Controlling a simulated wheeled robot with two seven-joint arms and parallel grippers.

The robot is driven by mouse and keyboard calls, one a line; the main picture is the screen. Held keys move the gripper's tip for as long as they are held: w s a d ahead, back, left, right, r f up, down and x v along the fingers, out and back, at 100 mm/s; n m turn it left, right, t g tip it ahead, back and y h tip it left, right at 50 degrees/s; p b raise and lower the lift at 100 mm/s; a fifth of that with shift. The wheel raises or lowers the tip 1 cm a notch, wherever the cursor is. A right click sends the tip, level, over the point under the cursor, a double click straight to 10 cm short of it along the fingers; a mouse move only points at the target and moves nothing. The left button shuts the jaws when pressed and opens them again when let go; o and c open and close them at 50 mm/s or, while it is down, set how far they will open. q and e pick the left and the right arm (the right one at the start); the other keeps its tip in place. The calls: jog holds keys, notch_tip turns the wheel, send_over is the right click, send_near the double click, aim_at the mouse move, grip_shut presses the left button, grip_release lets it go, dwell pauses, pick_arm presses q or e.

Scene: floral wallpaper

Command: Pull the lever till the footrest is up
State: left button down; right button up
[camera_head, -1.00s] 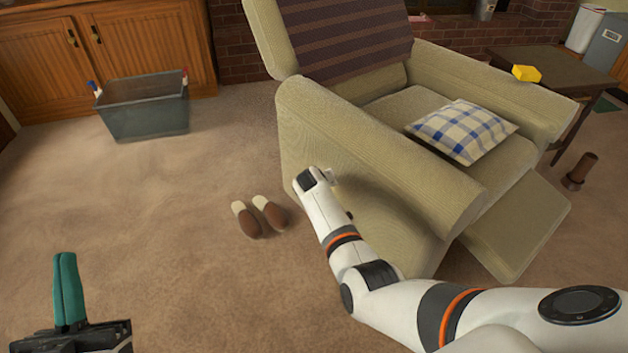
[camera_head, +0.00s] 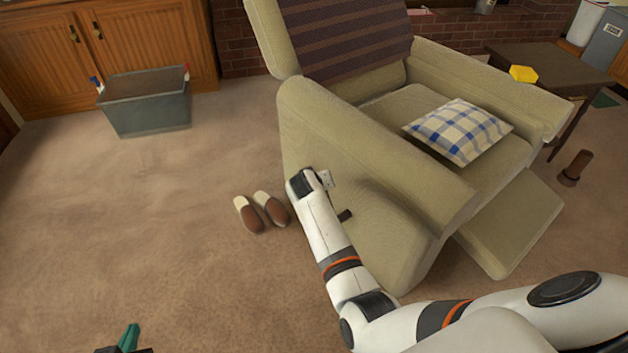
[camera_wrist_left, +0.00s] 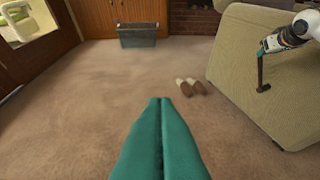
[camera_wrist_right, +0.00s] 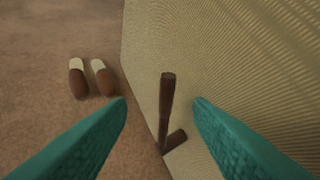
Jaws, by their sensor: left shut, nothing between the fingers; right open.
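The beige recliner (camera_head: 340,150) stands right of centre in the head view. Its footrest (camera_head: 515,222) is a panel sloping out from the chair's front. The brown lever (camera_wrist_right: 167,105) is on the chair's side, upright in the right wrist view with a short foot at its base; part of it shows in the head view (camera_head: 345,216). My right gripper (camera_wrist_right: 160,101) is open, its teal fingers on either side of the lever in view; I cannot tell whether they touch it. In the head view my right wrist hides these fingers. My left gripper (camera_wrist_left: 160,100) is shut and empty, over open carpet.
A pair of brown slippers (camera_head: 262,212) lies left of the chair. A grey bin (camera_head: 147,103) stands by the wooden cabinet (camera_head: 110,40). A checked cushion (camera_head: 460,130) is on the seat. A dark side table (camera_head: 550,65) stands to the right. The carpet at left is clear.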

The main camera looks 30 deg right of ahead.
pick_arm(q)
jog(key=shift+s+a+f+g, duration=0.35)
jog(key=shift+s+f+g, duration=0.35)
jog(key=shift+f+g, duration=0.1)
